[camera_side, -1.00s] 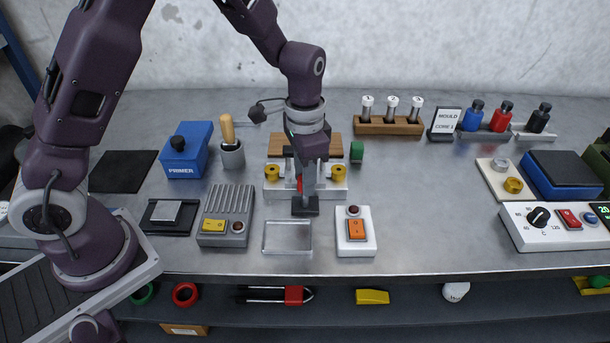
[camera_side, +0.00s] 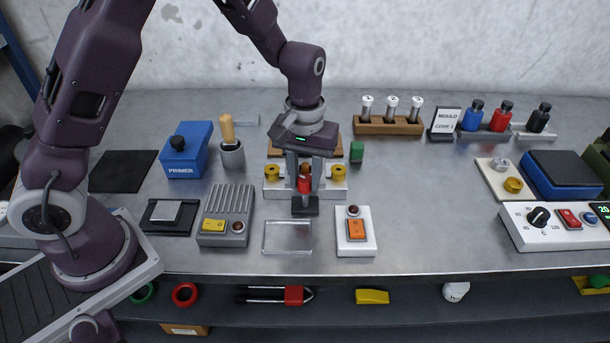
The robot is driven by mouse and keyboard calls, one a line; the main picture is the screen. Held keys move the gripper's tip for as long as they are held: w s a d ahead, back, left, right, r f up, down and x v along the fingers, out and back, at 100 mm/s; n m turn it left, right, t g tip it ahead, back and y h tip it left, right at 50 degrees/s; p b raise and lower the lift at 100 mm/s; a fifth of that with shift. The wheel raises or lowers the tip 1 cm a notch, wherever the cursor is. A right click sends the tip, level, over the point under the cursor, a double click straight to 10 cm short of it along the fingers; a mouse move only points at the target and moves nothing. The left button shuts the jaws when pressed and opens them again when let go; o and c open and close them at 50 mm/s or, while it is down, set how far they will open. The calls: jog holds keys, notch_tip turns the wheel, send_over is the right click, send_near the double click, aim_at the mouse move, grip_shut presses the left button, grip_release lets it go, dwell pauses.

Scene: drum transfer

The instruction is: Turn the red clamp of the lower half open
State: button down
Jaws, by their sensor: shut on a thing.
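The red clamp (camera_side: 304,184) shows between the two fingers of my gripper (camera_side: 304,184), which is shut on it. The clamp sits at the middle of a pale fixture (camera_side: 336,191), apparently the lower half, with a yellow knob (camera_side: 271,172) on its left and another yellow knob (camera_side: 338,172) on its right. A dark block (camera_side: 305,207) stands at the fixture's front, just below the clamp. My fingers point straight down, one on each side of the clamp. The gripper body hides part of the fixture's back.
A clear tray (camera_side: 287,238) and a white box with an orange switch (camera_side: 356,231) lie in front. A grey ribbed box (camera_side: 227,213) is at front left. A small green block (camera_side: 357,152) stands close on the right.

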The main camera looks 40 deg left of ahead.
aim_at(305, 178)
jog(key=n, duration=0.6)
jog(key=shift+n, duration=0.3)
dwell(0.4)
jog(key=c, duration=1.1)
grip_release()
jog(key=shift+o, duration=0.2)
jog(key=shift+r, duration=0.1)
notch_tip(305, 178, up, 7)
jog(key=shift+r, duration=0.15)
jog(key=s+a+r+m+t+h, duration=0.1)
jog(key=s+r+m+t+h, duration=0.1)
jog(key=s+r+m, duration=0.55)
jog(key=s+a+r+m+t+y, duration=0.1)
jog(key=s+r+m, duration=0.1)
jog(key=s, duration=0.5)
jog(key=s+a+r+m+t+y, duration=0.1)
jog(key=s+r+m+t, duration=0.1)
jog(key=s, duration=0.6)
jog(key=shift+a+r+m+t, duration=0.3)
jog(key=shift+a+r+m, duration=0.05)
jog(key=shift+r, duration=0.1)
